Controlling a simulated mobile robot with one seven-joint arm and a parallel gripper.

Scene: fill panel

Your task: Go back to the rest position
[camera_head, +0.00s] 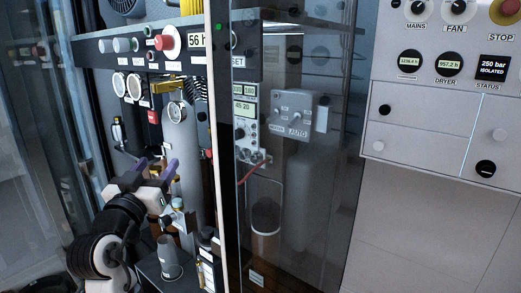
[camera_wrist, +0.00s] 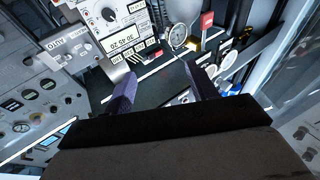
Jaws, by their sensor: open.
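My gripper (camera_head: 156,172) is in the lower left of the head view, in front of the open cabinet of gauges and pipes. Its two purple fingers are spread apart with nothing between them. In the wrist view, my gripper (camera_wrist: 158,86) shows the same two fingers apart, with a dark surface and the cabinet's fittings beyond. I cannot tell how close the fingertips are to the nearest fittings.
Pressure gauges (camera_head: 134,87) and a red button (camera_head: 169,42) are above my gripper. A grey cone-shaped part (camera_head: 169,257) stands below it. A glass door (camera_head: 330,150) is to the right, with a control panel (camera_head: 440,90) beyond. Glass also borders the left.

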